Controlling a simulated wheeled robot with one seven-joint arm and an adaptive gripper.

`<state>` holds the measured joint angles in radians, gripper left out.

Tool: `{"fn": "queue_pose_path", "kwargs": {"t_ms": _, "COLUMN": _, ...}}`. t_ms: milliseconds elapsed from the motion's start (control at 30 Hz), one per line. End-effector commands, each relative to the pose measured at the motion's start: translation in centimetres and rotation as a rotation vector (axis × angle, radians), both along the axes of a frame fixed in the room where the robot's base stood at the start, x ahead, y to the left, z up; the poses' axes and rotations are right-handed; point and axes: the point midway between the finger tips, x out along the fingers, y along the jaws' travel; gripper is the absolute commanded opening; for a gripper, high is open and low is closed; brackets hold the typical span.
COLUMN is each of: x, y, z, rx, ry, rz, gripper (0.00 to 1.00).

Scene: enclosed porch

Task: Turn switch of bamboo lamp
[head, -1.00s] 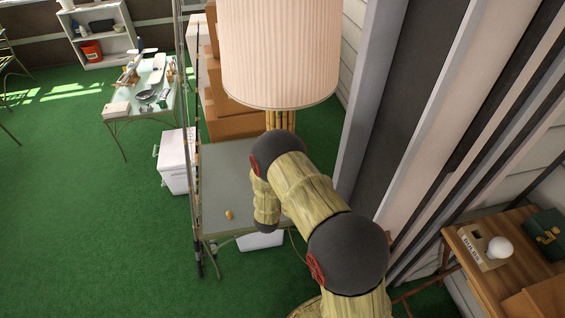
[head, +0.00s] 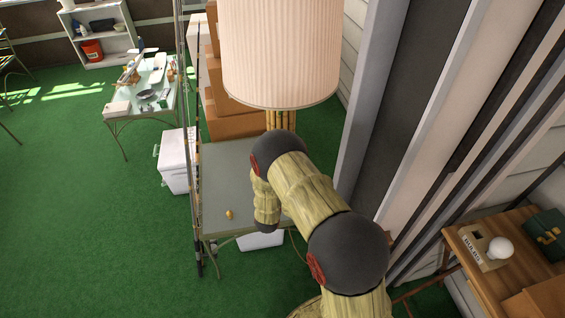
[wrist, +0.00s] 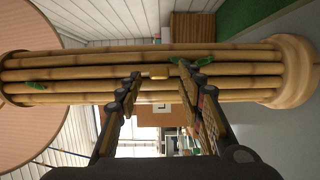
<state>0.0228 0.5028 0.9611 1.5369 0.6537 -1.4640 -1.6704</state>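The bamboo lamp stands on a small grey-topped table, with its pleated cream shade (head: 281,50) and bamboo stem (head: 280,120) in the head view. In the wrist view the stem (wrist: 85,76) lies sideways, with the shade (wrist: 25,130) at left and the round base (wrist: 292,70) at right. My gripper (wrist: 160,72) is open, its fingertips apart at the stem. A small yellow piece (wrist: 158,73), perhaps the switch, shows between the fingertips. I cannot tell whether the fingers touch it. My arm hides the gripper in the head view.
A small golden object (head: 229,214) lies on the grey tabletop (head: 222,180). Cardboard boxes (head: 232,125) stand behind the lamp, and a wall panel (head: 390,100) is close on the right. A wooden table (head: 480,275) with a bulb box is at lower right. Green floor (head: 80,220) is clear at left.

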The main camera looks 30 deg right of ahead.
Motion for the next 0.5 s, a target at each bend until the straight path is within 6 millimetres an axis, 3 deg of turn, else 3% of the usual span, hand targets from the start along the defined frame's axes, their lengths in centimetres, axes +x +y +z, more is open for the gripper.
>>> {"fn": "queue_pose_path", "kwargs": {"t_ms": 167, "x": -0.6, "y": 0.5, "z": 0.0, "rx": 0.000, "ry": 0.000, "rz": 0.001, "gripper": 0.38}}
{"fn": "queue_pose_path", "kwargs": {"t_ms": 500, "x": -5.5, "y": 4.6, "z": 0.0, "rx": -0.002, "ry": 0.001, "rz": 0.005, "gripper": 0.38}}
